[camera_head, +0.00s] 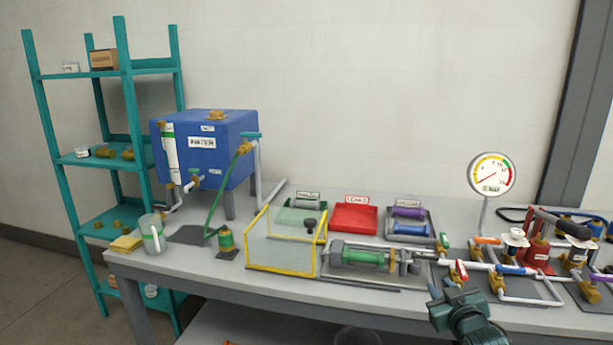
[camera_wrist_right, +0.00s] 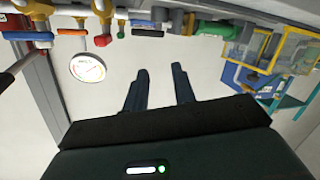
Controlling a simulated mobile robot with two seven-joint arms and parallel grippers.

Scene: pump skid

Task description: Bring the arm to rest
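My right gripper (camera_head: 447,293) shows at the lower right of the head view, dark green-grey, in front of the bench's front edge and the piping. In the right wrist view its two dark fingers (camera_wrist_right: 160,72) stand apart with only pale wall between them, so it is open and empty. It touches nothing that I can see. My left arm and left gripper are not in the head view.
The grey bench (camera_head: 205,268) carries a blue water tank (camera_head: 232,150), a yellow-framed guard (camera_head: 282,271), a green cylinder (camera_head: 362,256), a red tray (camera_head: 354,218) and a gauge (camera_head: 491,174) above piping. A teal shelf (camera_head: 125,130) stands left. Floor shows at lower left.

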